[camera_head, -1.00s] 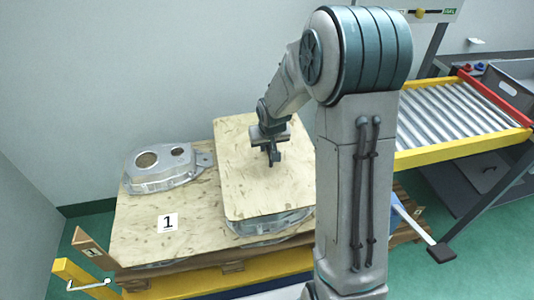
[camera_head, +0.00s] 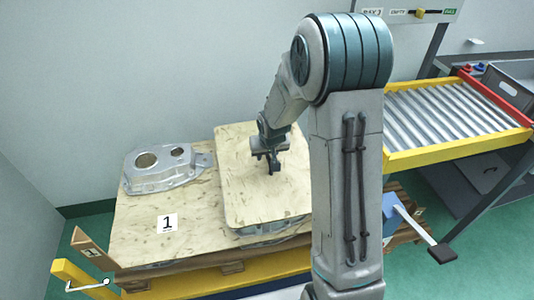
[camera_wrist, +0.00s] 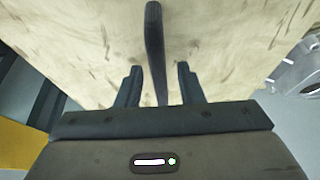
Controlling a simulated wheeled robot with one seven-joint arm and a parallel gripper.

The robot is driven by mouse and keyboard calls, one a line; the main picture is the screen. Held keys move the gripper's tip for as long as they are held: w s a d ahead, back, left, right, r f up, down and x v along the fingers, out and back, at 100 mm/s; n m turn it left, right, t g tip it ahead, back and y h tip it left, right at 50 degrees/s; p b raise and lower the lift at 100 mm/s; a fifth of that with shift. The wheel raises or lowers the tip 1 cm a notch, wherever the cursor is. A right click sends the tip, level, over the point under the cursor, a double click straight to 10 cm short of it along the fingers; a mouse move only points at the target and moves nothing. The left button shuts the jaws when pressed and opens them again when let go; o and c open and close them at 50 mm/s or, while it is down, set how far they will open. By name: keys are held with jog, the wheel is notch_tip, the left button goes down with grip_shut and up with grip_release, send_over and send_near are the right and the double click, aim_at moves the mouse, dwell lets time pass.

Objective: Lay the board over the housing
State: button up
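The board (camera_head: 250,195) is a pale plywood sheet lying level over a silver housing (camera_head: 268,238). Only the housing's front rim shows under the board's front edge; the rest is hidden. I cannot tell for certain that they touch. My gripper (camera_head: 272,168) is low over the middle of the board. In the wrist view, a dark upright bar, apparently the board's grip (camera_wrist: 153,45), stands between the two fingers of my gripper (camera_wrist: 158,75). A gap shows on each side of it, so the fingers look open. The board (camera_wrist: 220,40) fills most of that view.
A second silver housing (camera_head: 150,180) stands uncovered at the back left on a larger plywood sheet (camera_head: 135,225) with a label "1" (camera_head: 167,223). A roller conveyor (camera_head: 450,120) with yellow and red edges stands at the right.

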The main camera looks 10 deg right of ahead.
jog(key=p+v, duration=0.1)
jog(key=v, duration=1)
jog(key=s+r, duration=0.4)
jog(key=s, duration=0.7)
jog(key=s+r+g, duration=0.1)
jog(key=s+r, duration=0.3)
jog(key=s, duration=0.7)
jog(key=shift+s+g, duration=0.2)
jog(key=shift+g, duration=0.1)
jog(key=shift+r+p, duration=0.5)
jog(key=shift+r, duration=0.1)
